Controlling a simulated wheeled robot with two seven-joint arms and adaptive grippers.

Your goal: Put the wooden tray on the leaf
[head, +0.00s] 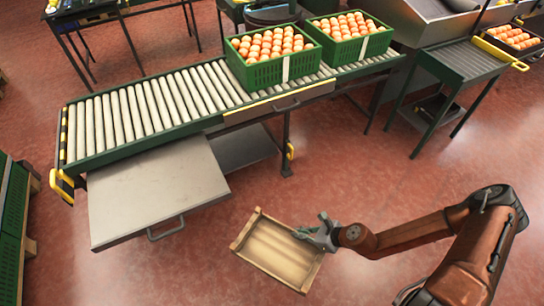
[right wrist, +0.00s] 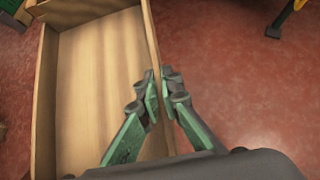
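The wooden tray (head: 272,250), empty and shallow with low walls, is in the lower middle of the head view, in front of the conveyor. My right gripper (head: 312,233) is at its right wall. In the right wrist view the fingers of my right gripper (right wrist: 159,90) stand one on each side of the tray's wall (right wrist: 150,45) and pinch it. The tray appears held above the floor, its height hard to judge. The leaf, which I take to be the flat grey metal panel with a handle (head: 155,190), sticks out from the conveyor's front left and is bare. My left gripper is not in view.
The roller conveyor (head: 150,105) runs behind the leaf. A side roller stand (head: 468,60) is at the upper right. Red floor (head: 400,150) is clear between tray and stand.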

